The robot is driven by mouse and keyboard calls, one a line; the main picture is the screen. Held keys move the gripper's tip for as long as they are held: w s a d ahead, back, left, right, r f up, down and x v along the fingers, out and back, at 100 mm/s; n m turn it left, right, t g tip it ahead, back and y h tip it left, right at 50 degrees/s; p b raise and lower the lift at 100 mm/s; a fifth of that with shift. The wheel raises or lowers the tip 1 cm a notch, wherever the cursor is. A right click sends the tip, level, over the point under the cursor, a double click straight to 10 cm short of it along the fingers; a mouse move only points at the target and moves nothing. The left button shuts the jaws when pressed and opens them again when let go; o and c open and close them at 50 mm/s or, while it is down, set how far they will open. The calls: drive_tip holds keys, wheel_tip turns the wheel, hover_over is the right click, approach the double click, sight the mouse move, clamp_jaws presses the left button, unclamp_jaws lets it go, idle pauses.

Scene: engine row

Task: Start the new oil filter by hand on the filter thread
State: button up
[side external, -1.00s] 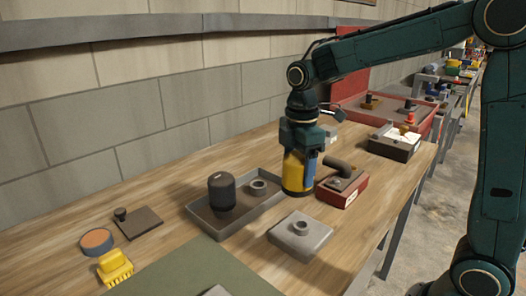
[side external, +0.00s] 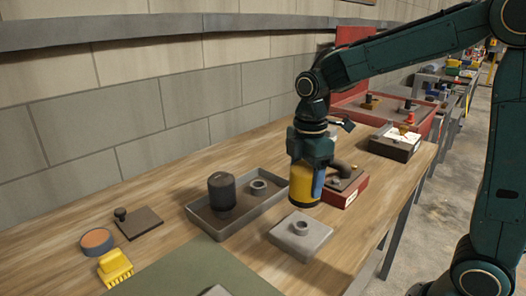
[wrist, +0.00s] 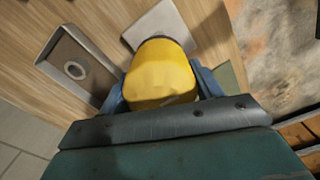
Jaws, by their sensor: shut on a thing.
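My gripper (side external: 318,181) is shut on a yellow cylindrical oil filter (side external: 303,183) with a dark lower end. Blue fingers grip its sides, and it hangs roughly upright. In the wrist view the yellow filter (wrist: 160,75) fills the middle between the fingers. A grey square block with a raised round boss (side external: 300,228), seemingly the filter thread mount, sits on the bench just in front of and below the filter. The filter appears apart from it. In the wrist view the filter hides part of this grey block (wrist: 150,24), including its boss.
A grey tray (side external: 225,232) left of the filter holds a black canister (side external: 221,191) and a grey ring (side external: 258,185). A red box with a dark pipe (side external: 347,187) stands close on the right. A yellow brush (side external: 115,268) and round tin (side external: 96,242) are far left.

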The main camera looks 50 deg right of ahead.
drive_tip(key=shift+f, duration=0.25)
drive_tip(key=shift+f, duration=2.8)
drive_tip(key=shift+f, duration=0.1)
drive_tip(key=shift+m, duration=0.3)
drive_tip(key=m, duration=0.2)
drive_tip(key=shift+m, duration=0.4)
drive_tip(key=o, duration=1.3)
wheel_tip(320, 180, up, 14)
drive_tip(key=shift+f, duration=0.1)
